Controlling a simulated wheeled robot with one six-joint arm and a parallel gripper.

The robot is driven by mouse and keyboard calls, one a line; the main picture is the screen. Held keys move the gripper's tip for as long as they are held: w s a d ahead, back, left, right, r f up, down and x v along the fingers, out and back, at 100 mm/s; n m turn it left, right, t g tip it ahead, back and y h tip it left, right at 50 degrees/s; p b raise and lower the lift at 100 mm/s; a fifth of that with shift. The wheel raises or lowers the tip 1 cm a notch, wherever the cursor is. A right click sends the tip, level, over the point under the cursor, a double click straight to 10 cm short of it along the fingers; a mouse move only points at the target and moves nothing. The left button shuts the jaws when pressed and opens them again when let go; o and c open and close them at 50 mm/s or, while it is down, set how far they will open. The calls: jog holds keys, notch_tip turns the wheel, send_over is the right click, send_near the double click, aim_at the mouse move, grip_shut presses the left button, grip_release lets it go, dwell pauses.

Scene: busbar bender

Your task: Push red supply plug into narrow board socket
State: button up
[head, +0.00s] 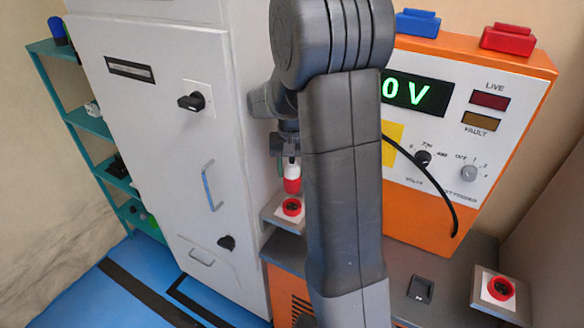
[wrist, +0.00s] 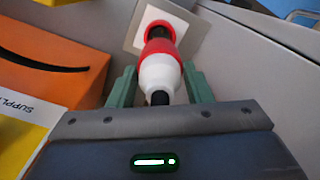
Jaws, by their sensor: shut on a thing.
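The supply plug (head: 292,180) has a red front and a white body, and it points down in the head view. My gripper (head: 287,150) is shut on it. In the wrist view the green fingers of my gripper (wrist: 159,78) sit either side of the plug's white body (wrist: 160,74), with a black cable end behind. A red-ringed socket (head: 292,207) on a small pale plate lies just below the plug tip, and a small gap shows between them. In the wrist view this socket (wrist: 160,27) lies straight ahead, its dark opening partly covered by the plug.
A second red-ringed socket (head: 500,288) is at the lower right. A grey cabinet (head: 150,130) stands close left of the plug. An orange supply unit (head: 428,215) with a green-lit display and a hanging black cable (head: 440,190) stands to the right. My arm hides the middle.

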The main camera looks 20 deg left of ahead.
aim_at(292, 192)
jog(key=shift+f+b, duration=1.75)
jog(key=shift+f, duration=1)
jog(key=shift+f+b, duration=1.1)
jog(key=shift+f, duration=0.5)
jog(key=o, duration=1.2)
jog(key=shift+c, duration=0.2)
notch_tip(292, 192, up, 14)
jog(key=shift+f+b, duration=0.1)
jog(key=shift+b, duration=0.5)
jog(key=shift+f, duration=0.1)
notch_tip(292, 192, down, 13)
jog(key=shift+f+p, duration=0.2)
jog(key=shift+p, duration=0.45)
jog(key=shift+r, duration=0.15)
